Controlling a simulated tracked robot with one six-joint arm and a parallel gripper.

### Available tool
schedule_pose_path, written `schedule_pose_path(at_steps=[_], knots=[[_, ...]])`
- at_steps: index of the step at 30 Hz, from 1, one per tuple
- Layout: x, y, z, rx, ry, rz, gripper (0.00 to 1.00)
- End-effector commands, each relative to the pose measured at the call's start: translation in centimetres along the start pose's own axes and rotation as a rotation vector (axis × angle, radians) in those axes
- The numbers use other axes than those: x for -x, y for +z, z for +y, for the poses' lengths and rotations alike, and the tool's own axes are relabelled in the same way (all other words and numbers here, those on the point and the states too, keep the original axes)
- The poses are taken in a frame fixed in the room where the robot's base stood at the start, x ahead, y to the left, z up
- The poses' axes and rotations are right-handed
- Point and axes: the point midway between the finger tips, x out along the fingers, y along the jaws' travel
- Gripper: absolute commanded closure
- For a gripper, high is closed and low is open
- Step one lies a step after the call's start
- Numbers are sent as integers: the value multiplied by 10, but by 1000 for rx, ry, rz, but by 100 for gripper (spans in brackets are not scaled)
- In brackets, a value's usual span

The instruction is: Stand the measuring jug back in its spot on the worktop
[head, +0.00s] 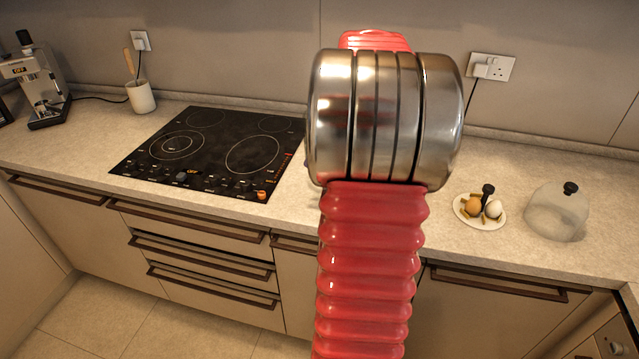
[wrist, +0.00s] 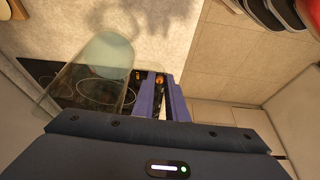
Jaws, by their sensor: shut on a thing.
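The measuring jug (wrist: 82,88) is a clear, faintly green glass vessel at the left of the wrist view. My gripper (wrist: 164,98) has blue-purple fingers, close together at the jug's right side and shut on it. What part of the jug lies between the fingers is hard to make out. The jug appears over the black hob (wrist: 36,72) and pale worktop (wrist: 165,28). In the head view, my red arm fills the middle, and neither gripper nor jug can be seen. The worktop (head: 290,215) shows on both sides of the arm.
The black hob (head: 215,150) lies left of my arm. A plate with eggs (head: 480,211) and a clear dome with a black knob (head: 557,212) stand right. A utensil pot (head: 141,97) and coffee machine (head: 38,80) stand far left.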

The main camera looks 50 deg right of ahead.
Motion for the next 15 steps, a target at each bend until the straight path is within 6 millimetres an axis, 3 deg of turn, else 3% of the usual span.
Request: schedule_pose_path(at_steps=[9,15], knots=[[-42,17,0,0,0,1,100],[-49,20,0,2,2,1,100]])
